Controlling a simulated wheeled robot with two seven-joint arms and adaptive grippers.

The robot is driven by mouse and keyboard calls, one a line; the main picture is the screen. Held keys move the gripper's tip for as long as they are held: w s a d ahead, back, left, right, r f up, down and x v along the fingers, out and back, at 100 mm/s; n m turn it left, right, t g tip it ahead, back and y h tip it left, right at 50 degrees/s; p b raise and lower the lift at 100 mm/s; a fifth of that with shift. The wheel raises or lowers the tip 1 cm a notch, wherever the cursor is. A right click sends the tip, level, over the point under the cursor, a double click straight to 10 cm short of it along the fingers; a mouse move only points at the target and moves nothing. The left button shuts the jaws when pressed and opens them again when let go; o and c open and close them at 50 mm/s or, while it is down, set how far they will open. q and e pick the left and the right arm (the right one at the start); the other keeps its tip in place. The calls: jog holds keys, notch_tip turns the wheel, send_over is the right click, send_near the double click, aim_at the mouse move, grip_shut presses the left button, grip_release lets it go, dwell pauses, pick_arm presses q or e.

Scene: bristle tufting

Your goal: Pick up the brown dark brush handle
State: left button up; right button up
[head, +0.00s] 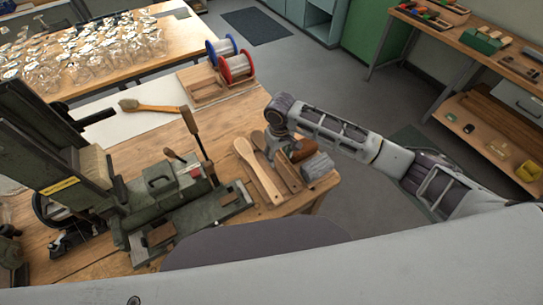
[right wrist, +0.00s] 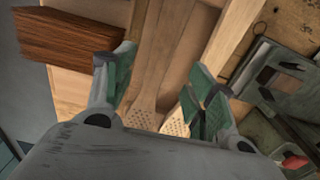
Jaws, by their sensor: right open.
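The brown dark brush handle (head: 290,179) lies in a wooden tray on the workbench, beside a paler brush handle (head: 258,172). In the right wrist view the darker handle (right wrist: 168,50) runs between my fingers, its drilled head low in the picture; the paler one (right wrist: 234,35) is to its right. My right gripper (head: 280,156) is over the handles; in its wrist view the gripper (right wrist: 160,90) is open, with green-padded fingers apart on either side of the darker handle. I cannot tell whether they touch it. My left gripper is not in view.
A green machine (head: 165,190) with levers stands to the left. Wire spools (head: 237,66) and a finished brush (head: 150,107) are farther back.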

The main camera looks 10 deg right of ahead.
aim_at(277, 163)
jog(key=shift+w+a+f+p, duration=0.1)
jog(key=shift+w+f+p, duration=0.05)
jog(key=shift+f, duration=1.15)
jog(key=shift+w+f+p, duration=0.1)
jog(key=shift+f+p, duration=0.05)
jog(key=shift+f, duration=1.15)
jog(key=c, duration=1.1)
jog(key=shift+r, duration=0.1)
jog(key=shift+c, duration=0.2)
notch_tip(277, 163, up, 10)
